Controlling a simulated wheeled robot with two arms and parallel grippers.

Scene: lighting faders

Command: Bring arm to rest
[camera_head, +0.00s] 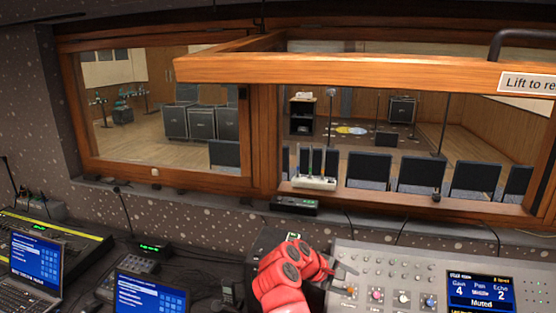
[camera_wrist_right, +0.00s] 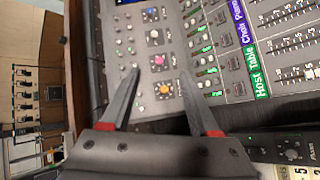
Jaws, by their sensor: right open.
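My right arm (camera_head: 285,277), red, reaches in from the bottom middle of the head view. My right gripper (camera_head: 345,275) is at the left edge of the grey mixing console (camera_head: 378,257); its fingers show only as small dark shapes there. In the right wrist view, the two dark fingers of my right gripper (camera_wrist_right: 161,80) stand apart with nothing between them but the console panel behind. An orange knob (camera_wrist_right: 164,89) and a pink knob (camera_wrist_right: 159,59) show between the fingers. I cannot tell how far the fingertips are from the panel. My left gripper is not in view.
The console screen (camera_head: 480,291) reads "Muted". A laptop (camera_head: 38,265) and a blue screen (camera_head: 150,293) are on the left. A raised wooden window frame (camera_head: 370,74) crosses above, with chairs beyond it. A black box (camera_head: 272,240) stands behind my right arm.

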